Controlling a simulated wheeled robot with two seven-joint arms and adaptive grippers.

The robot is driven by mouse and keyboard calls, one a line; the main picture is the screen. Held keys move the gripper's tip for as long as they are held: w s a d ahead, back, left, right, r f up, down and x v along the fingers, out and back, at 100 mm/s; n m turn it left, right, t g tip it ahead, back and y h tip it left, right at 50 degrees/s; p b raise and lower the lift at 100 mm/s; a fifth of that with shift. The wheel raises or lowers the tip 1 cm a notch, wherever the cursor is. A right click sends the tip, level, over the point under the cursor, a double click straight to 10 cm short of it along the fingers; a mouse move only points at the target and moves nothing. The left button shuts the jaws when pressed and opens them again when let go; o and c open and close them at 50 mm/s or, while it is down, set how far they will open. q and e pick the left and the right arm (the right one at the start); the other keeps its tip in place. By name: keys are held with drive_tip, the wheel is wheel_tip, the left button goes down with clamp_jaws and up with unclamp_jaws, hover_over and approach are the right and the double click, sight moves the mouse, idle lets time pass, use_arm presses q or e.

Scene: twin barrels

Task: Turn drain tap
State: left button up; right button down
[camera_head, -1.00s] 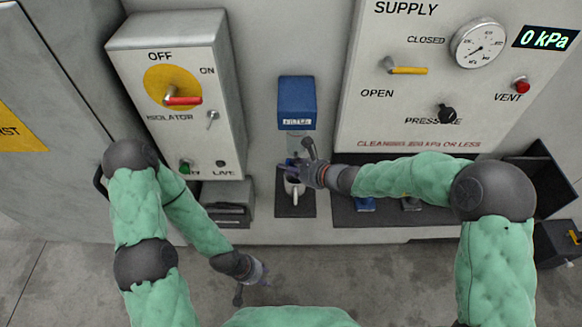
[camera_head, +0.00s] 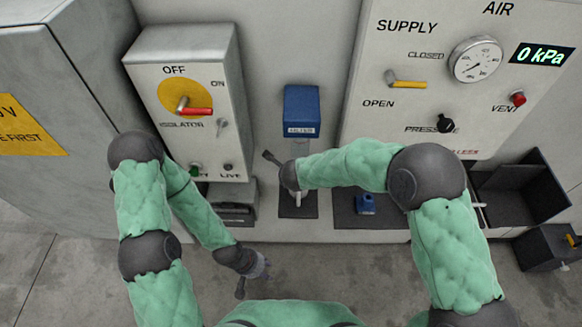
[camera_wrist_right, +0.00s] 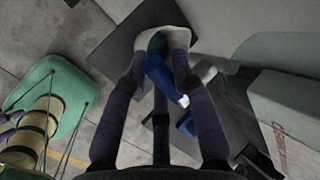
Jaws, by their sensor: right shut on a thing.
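The blue filter (camera_head: 302,110) is mounted on the wall in the middle of the head view, above a dark pad. My right gripper (camera_head: 290,182) is just below it and hides most of the drain tap area; a small white part shows beneath. In the right wrist view, my right gripper (camera_wrist_right: 160,105) has its dark fingers closed around a blue piece (camera_wrist_right: 158,72) with a pale tip, which looks like the tap. A pale rounded body shows behind it. My left gripper (camera_head: 258,270) hangs low over the floor, away from the filter; its finger opening is unclear.
The isolator box (camera_head: 188,100) with a red handle stands at left. The supply panel (camera_head: 440,85) at right has a yellow lever and a 0 kPa display (camera_head: 541,55). A blue item (camera_head: 365,204) lies on a dark mat. A black open bin (camera_head: 520,190) is at far right.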

drive_tip(key=shift+f+n+h+p, duration=0.3)
drive_tip(key=shift+h+p, duration=0.6)
drive_tip(key=shift+p, duration=0.5)
drive_tip(key=c, duration=1.3)
unclamp_jaws()
drive_tip(key=shift+o, duration=0.2)
drive_tip(key=v, duration=1.2)
drive_tip(key=shift+w, duration=0.1)
